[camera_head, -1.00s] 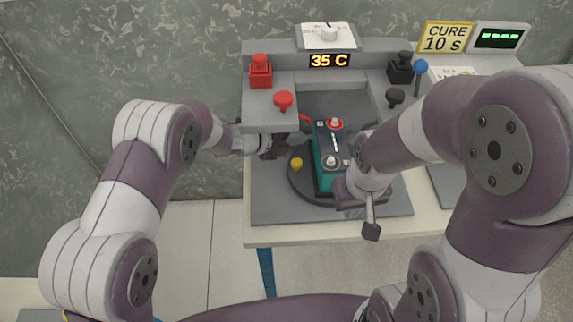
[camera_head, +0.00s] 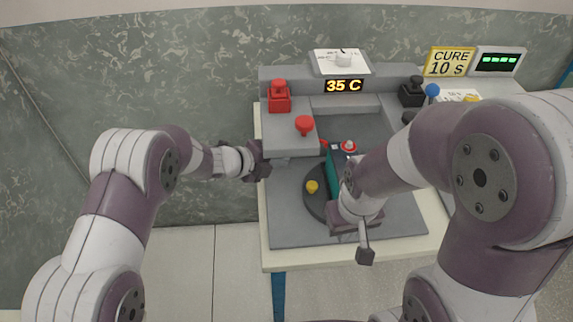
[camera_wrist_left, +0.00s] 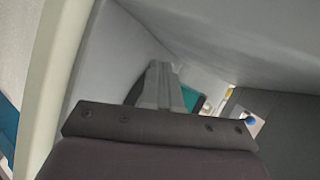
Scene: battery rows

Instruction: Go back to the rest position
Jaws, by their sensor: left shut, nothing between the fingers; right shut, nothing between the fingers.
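My left gripper (camera_head: 262,161) is at the left edge of the grey station, beside the block that carries the red parts. It is shut and empty; its shut fingers (camera_wrist_left: 160,84) also show in the left wrist view. The teal battery (camera_head: 334,172) stands on the dark round turntable (camera_head: 318,205).
A "35 C" display (camera_head: 344,86) is at the back. A "CURE 10 s" sign (camera_head: 450,62) is back right. Floor (camera_head: 235,270) left of the table is clear.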

